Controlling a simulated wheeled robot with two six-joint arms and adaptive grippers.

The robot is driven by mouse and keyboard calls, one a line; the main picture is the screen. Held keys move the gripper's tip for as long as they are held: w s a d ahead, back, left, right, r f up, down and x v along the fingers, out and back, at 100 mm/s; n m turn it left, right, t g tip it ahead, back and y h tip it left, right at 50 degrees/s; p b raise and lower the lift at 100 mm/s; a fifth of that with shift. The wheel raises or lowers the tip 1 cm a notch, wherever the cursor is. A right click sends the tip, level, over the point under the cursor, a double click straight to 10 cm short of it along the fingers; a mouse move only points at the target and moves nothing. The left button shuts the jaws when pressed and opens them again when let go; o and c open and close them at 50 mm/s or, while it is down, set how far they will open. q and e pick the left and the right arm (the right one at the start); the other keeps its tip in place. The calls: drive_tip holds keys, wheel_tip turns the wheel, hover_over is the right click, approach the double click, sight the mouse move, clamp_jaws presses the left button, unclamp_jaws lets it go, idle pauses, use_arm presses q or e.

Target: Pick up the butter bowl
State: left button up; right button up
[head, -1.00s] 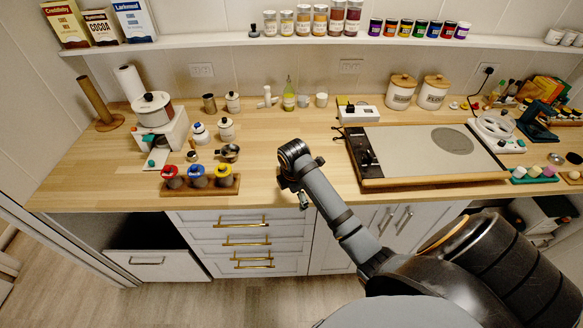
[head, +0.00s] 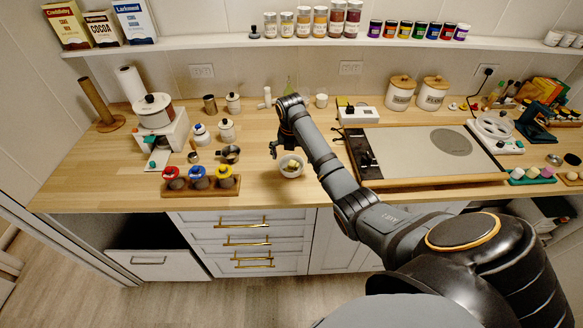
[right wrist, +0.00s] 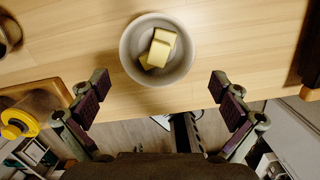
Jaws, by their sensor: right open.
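The butter bowl (head: 291,173) is a small, light round bowl on the wooden counter, near its front edge. Pale yellow butter pieces (right wrist: 159,47) lie inside it. In the right wrist view the bowl (right wrist: 181,67) sits upright, just beyond the fingertips and centred between them. My right gripper (head: 280,151) is above the counter beside the bowl, slightly up and left of it in the head view. In the right wrist view its two fingers (right wrist: 160,90) are spread wide with nothing between them. My left gripper is in neither current view.
A wooden rack with red, blue and yellow-topped jars (head: 200,185) stands to the left. A metal cup (head: 229,154) is nearer the bowl. A large flat board (head: 425,150) lies to the right. The counter directly around the bowl is clear.

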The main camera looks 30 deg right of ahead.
sight(292, 170)
drive_tip(key=shift+w+f, duration=0.1)
drive_tip(key=shift+f, duration=0.15)
drive_tip(key=f, duration=0.1)
drive_tip(key=w+f+p, duration=0.1)
drive_tip(key=f, duration=0.2)
drive_tip(key=shift+w+d+f, duration=0.15)
drive_tip(key=shift+d+f, duration=0.2)
drive_tip(key=shift+d, duration=0.05)
drive_tip(key=shift+c, duration=0.3)
drive_tip(key=shift+r, duration=0.1)
drive_tip(key=c, duration=1.1)
